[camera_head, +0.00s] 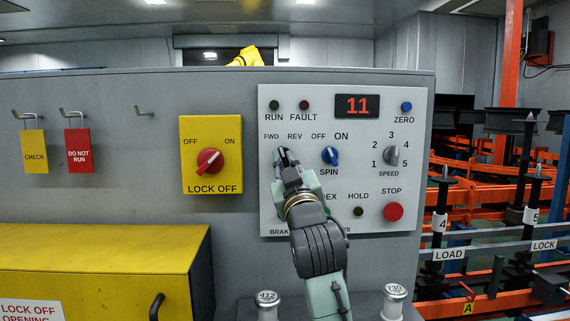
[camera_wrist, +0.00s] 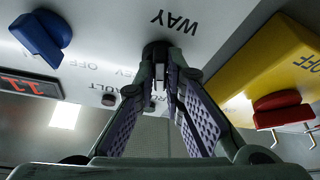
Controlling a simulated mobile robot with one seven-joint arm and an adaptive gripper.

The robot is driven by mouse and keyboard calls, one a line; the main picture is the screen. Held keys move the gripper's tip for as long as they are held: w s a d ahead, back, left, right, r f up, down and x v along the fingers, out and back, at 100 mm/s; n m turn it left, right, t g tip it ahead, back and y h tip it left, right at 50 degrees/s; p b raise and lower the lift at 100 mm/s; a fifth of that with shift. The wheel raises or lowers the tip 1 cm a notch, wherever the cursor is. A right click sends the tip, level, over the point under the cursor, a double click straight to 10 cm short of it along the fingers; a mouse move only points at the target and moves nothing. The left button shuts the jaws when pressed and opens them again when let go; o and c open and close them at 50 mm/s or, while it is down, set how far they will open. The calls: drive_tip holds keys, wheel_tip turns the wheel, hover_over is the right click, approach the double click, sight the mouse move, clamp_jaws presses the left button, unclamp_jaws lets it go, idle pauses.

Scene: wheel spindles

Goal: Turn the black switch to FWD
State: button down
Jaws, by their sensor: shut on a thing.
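The black switch (camera_wrist: 156,47) sits on the light grey control panel (camera_head: 345,112), below the FWD and REV labels. In the head view my gripper (camera_head: 285,160) reaches up to it from below right and covers most of it. In the wrist view, which is upside down, the two fingers of my gripper (camera_wrist: 170,72) close in on the black knob near the word WAY. My gripper is shut on the switch. Which way the knob points is hidden behind the fingers.
A blue SPIN knob (camera_head: 329,156) is just right of my gripper. A grey SPEED dial (camera_head: 391,156) and red STOP button (camera_head: 393,211) are farther right. A yellow lock-off box (camera_head: 211,120) with a red knob (camera_head: 209,162) stands out from the wall at left.

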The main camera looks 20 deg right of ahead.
drive_tip(key=shift+d+n+y, duration=0.1)
drive_tip(key=shift+n+y, duration=0.3)
drive_tip(key=shift+n, duration=0.3)
drive_tip(key=c, duration=1.7)
unclamp_jaws()
drive_tip(key=v, duration=1.2)
